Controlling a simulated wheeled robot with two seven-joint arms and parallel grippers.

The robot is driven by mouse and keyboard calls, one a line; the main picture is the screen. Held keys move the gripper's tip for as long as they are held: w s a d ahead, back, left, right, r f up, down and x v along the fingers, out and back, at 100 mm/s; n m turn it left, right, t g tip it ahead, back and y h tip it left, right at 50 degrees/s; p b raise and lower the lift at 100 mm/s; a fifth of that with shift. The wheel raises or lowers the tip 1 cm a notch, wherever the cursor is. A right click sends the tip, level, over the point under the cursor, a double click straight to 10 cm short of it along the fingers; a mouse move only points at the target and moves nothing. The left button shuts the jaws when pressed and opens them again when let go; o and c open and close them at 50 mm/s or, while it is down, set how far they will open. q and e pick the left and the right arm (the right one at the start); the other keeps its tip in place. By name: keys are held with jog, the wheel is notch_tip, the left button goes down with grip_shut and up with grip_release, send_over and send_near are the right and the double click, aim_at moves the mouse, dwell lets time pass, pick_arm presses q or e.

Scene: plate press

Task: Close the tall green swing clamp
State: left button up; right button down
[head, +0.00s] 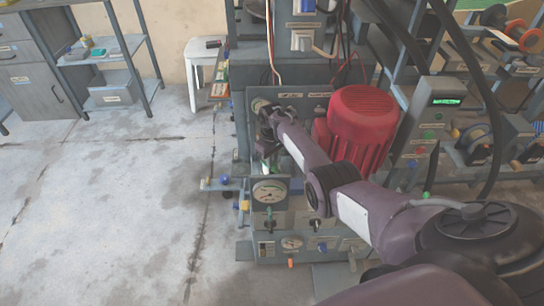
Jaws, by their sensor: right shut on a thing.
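My right gripper (268,146) reaches in from the lower right to the front of the grey press. My left gripper is not in view.
A red motor (361,125) stands right behind my right forearm. A pressure gauge (268,192) and knobs sit on the panel below the gripper. A control box (430,125) is to the right. The floor (110,215) at left is clear.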

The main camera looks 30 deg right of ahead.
jog(key=n, duration=0.5)
jog(key=shift+n, duration=1.4)
jog(key=shift+n+b, duration=0.3)
jog(key=shift+n, duration=0.4)
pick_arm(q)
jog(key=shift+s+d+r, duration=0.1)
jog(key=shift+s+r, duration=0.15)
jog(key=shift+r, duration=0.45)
pick_arm(e)
jog(key=shift+n, duration=0.4)
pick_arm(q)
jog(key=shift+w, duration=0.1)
pick_arm(e)
jog(key=c, duration=1.5)
grip_release()
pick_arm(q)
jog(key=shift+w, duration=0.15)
pick_arm(e)
jog(key=shift+o, duration=0.3)
